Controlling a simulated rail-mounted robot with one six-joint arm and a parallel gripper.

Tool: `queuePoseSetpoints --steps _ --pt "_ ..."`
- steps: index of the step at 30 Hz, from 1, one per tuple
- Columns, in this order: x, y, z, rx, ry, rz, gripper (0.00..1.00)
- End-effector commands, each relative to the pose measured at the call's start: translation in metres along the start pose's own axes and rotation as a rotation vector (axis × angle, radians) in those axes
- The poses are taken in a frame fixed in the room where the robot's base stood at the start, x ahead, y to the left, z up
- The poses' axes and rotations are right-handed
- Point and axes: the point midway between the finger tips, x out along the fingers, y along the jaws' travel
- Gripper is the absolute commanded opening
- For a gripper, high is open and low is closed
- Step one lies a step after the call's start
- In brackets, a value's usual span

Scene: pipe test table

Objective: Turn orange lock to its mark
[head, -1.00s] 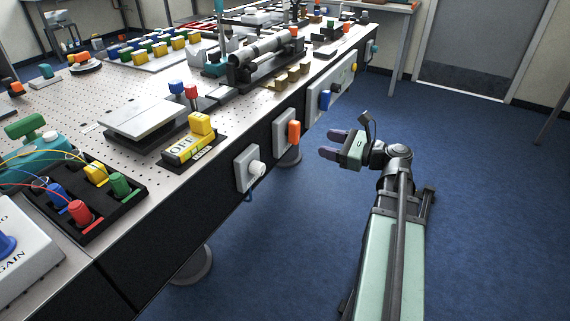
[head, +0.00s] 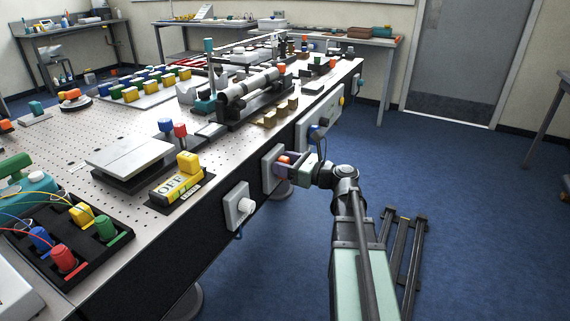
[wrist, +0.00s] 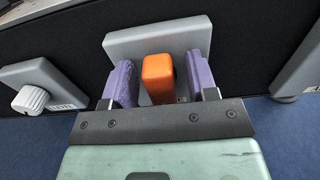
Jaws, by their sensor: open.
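The orange lock (wrist: 158,78) is a block-shaped handle on a light grey plate (wrist: 170,40) on the table's dark side panel. In the head view, the orange lock (head: 284,161) is partly hidden by my gripper (head: 291,164). In the wrist view, my gripper (wrist: 160,84) is open, with one purple finger on each side of the lock. Gaps show between the lock and both fingers. A small dark marking shows by the right finger, mostly hidden, and I cannot tell whether it is the mark.
A white knob (wrist: 30,99) on its own plate is left of the lock. A blue knob (head: 323,122) is on the panel beyond it. The perforated tabletop (head: 70,170) is crowded with fixtures. The blue floor (head: 470,200) on the right is mostly open.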

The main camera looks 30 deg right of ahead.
Motion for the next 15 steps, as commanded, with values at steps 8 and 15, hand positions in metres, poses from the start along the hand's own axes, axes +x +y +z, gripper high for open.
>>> queuePoseSetpoints --steps 8,15 --pt "0.0004 0.0002 0.0 0.0 0.0 0.0 0.42" --pt "0.0003 0.0002 0.0 0.0 0.0 0.0 0.1"
